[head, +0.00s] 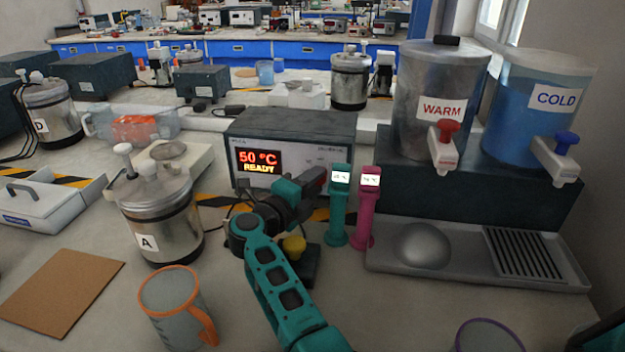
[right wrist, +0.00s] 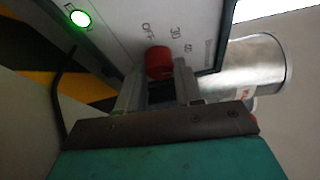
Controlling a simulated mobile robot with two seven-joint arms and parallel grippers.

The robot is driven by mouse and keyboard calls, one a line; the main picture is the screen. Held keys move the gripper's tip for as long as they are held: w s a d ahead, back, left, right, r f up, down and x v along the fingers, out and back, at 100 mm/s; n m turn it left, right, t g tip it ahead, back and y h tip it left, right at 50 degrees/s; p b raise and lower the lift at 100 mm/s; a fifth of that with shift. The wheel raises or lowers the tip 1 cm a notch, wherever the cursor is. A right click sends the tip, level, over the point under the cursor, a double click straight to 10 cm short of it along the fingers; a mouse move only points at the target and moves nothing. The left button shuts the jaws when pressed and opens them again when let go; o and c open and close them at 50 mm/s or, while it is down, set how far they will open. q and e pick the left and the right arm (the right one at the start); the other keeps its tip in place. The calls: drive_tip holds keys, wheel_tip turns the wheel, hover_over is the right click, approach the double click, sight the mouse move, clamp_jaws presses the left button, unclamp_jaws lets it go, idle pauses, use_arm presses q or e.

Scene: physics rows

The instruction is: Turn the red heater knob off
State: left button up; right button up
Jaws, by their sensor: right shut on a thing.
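The red heater knob (right wrist: 158,62) is on the front panel of the heater box, beside the printed marks OFF, 30 and 40. In the right wrist view my right gripper (right wrist: 156,80) has its two fingers on either side of the knob, shut on it. In the head view the heater box (head: 290,135) has a display (head: 259,161) reading 50 °C READY. My right gripper (head: 314,182) is at its right front there, and my arm hides the knob. A green light (right wrist: 80,18) glows on the panel.
A teal stand (head: 338,205) and a pink stand (head: 366,210) are close right of my gripper. Steel vessel A (head: 155,215) and an orange-rimmed mug (head: 175,305) are at left. The WARM (head: 440,80) and COLD (head: 530,120) dispensers stand right.

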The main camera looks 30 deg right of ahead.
drive_tip(key=shift+f+n+h, duration=0.1)
drive_tip(key=shift+n+h, duration=0.2)
drive_tip(key=shift+n, duration=0.2)
drive_tip(key=o, duration=1)
drive_tip(key=shift+o, duration=0.2)
